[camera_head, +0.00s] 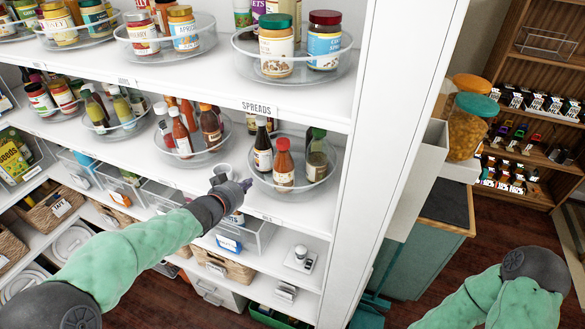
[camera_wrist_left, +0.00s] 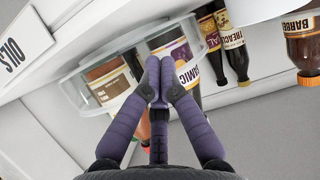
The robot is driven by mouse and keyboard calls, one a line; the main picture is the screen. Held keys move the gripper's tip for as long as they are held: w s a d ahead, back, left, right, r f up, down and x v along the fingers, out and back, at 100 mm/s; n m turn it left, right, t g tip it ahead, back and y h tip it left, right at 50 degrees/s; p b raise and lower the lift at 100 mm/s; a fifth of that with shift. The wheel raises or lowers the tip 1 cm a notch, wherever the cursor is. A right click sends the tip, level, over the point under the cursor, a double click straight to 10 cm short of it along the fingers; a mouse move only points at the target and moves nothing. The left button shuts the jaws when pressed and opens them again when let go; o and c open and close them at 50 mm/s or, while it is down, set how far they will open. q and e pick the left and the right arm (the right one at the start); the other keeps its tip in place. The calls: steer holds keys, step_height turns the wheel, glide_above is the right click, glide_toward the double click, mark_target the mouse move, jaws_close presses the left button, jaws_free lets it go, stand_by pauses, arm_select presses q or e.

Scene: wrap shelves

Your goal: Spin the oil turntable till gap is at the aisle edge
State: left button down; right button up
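The oil turntable (camera_head: 259,180), a clear round tray, is at the right end of the middle shelf, above the OILS label (camera_head: 271,218). It holds a dark bottle (camera_head: 263,147), a red-capped bottle (camera_head: 283,166) and an olive-green bottle (camera_head: 317,160). My left gripper (camera_head: 246,184) is at its left front rim. In the left wrist view, the purple fingertips (camera_wrist_left: 161,76) are together in front of the tray's rim (camera_wrist_left: 72,93) and the balsamic bottle (camera_wrist_left: 183,52). I cannot tell whether the rim is between them. My right gripper is out of view.
A second clear turntable (camera_head: 222,150) with sauce bottles stands to the left. The white shelf side panel (camera_head: 375,130) rises to the right. The SPREADS shelf (camera_head: 300,100) is above.

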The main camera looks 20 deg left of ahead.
mark_target(264, 187)
arm_select(q)
steer(key=shift+w+d+b, duration=0.35)
steer(key=shift+w, duration=0.05)
steer(key=shift+s+d+b, duration=0.65)
steer(key=shift+s+d, duration=0.15)
steer(key=shift+d, duration=0.1)
steer(key=shift+d, duration=0.1)
steer(key=shift+s+d+b, duration=0.1)
steer(key=shift+d+b, duration=0.4)
steer(key=shift+b, duration=0.3)
steer(key=shift+s+d+b, duration=0.15)
steer(key=shift+d+b, duration=0.3)
steer(key=shift+d, duration=0.1)
